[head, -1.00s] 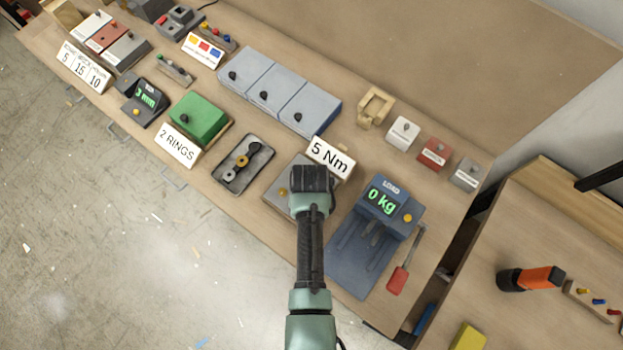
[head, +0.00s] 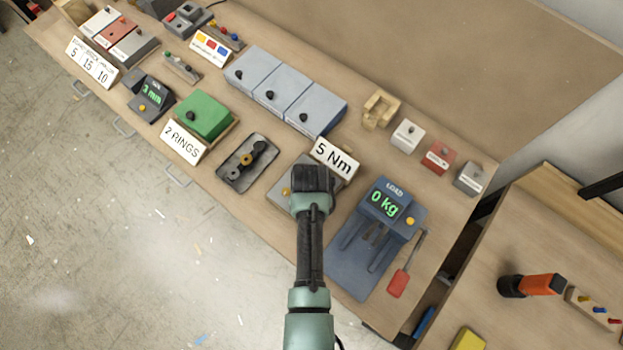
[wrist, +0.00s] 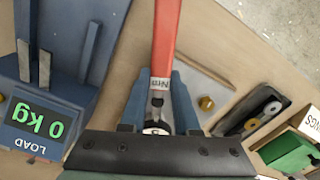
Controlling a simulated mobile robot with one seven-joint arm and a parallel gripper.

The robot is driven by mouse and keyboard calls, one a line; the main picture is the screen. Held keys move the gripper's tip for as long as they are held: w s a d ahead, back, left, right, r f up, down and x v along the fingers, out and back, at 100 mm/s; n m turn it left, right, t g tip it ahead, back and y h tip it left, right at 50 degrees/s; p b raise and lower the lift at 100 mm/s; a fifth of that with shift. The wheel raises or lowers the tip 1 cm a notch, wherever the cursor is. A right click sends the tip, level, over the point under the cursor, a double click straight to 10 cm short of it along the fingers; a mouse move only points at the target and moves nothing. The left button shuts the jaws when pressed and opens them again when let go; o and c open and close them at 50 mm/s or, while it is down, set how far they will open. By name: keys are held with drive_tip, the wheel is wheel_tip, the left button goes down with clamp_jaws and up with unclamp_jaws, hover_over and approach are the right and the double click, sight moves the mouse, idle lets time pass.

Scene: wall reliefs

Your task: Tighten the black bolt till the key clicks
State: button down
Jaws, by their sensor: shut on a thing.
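A key with a red handle (wrist: 166,40) and a pale band marked Nm runs up the middle of the wrist view. My gripper (wrist: 159,100) has its two blue fingers on either side of the key's metal shank and is shut on it. In the head view my gripper (head: 312,182) is over the grey plate (head: 283,201) in front of the 5 Nm sign (head: 334,157), and it hides the key. I cannot make out the black bolt; the gripper and key cover that area. A brass knob (wrist: 206,103) shows beside the right finger.
The blue load scale (head: 345,265) reading 0 kg stands close on the right, with a red-handled tool (head: 398,283) beside it. A dark tray with rings (head: 235,177) lies to the left. Blue-grey boxes (head: 285,90) stand behind. The floor in front is open.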

drive_tip(key=shift+w+a+m+p, duration=0.15)
drive_tip(key=shift+w+a+m, duration=0.15)
drive_tip(key=shift+a+m, duration=0.45)
drive_tip(key=shift+w+a+m+p, duration=0.2)
drive_tip(key=shift+a+m, duration=0.35)
drive_tip(key=shift+m, duration=0.4)
idle(2.3)
drive_tip(key=shift+d+r, duration=0.1)
drive_tip(key=shift+s+d+n+p, duration=0.25)
drive_tip(key=shift+d+n+p, duration=0.2)
drive_tip(key=shift+n, duration=0.35)
drive_tip(key=shift+r+p, duration=2.25)
drive_tip(key=shift+r, duration=0.25)
drive_tip(key=shift+f, duration=0.1)
